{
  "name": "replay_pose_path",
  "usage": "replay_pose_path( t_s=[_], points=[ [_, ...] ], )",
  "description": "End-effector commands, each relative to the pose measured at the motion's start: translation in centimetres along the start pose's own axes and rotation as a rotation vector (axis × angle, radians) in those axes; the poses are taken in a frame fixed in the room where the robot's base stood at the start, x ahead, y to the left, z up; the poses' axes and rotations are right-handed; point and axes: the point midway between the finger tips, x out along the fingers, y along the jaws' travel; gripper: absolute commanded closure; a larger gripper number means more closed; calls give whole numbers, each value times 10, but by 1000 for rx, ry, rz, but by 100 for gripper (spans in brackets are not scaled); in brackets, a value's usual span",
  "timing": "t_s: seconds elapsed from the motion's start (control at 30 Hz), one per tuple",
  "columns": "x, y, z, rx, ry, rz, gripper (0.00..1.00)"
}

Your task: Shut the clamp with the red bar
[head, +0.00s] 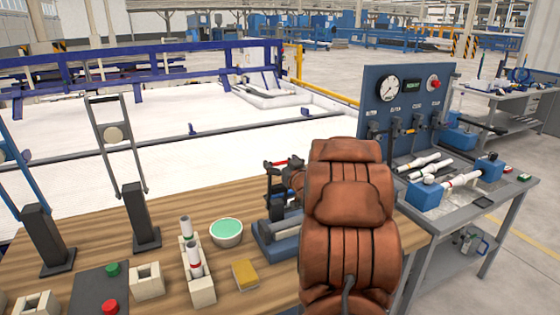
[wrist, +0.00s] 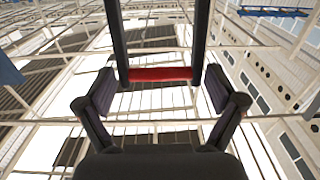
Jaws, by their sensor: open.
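The clamp stands on the wooden table in the head view, with a blue base (head: 266,238) and dark upright parts. Its red bar (head: 277,163) is raised at the top, just left of my copper-coloured arm. In the wrist view the red bar (wrist: 160,74) spans two dark clamp arms (wrist: 117,40). My gripper (wrist: 160,88) is open, with one finger on each side of the bar's span. I cannot tell whether the fingers touch the bar or the clamp arms. My arm hides the right part of the clamp in the head view.
A white bowl with green contents (head: 226,232), a yellow sponge-like block (head: 245,275) and a holder with upright pipes (head: 198,276) stand left of the clamp. A grey side table (head: 462,222) with a blue gauge panel (head: 405,88) stands at right.

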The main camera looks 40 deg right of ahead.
Motion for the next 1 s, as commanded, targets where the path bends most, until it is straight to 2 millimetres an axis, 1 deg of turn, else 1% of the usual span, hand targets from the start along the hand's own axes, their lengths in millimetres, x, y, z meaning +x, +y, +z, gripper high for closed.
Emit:
replay_pose_path(
  t_s=[0.13,0.4,0.47,1.0],
  points=[
    [5,0,1,1,-1,-1,6],
    [6,0,1,1,-2,0,6],
    [6,0,1,1,-2,0,11],
    [5,0,1,0,-2,0,68]
  ],
)
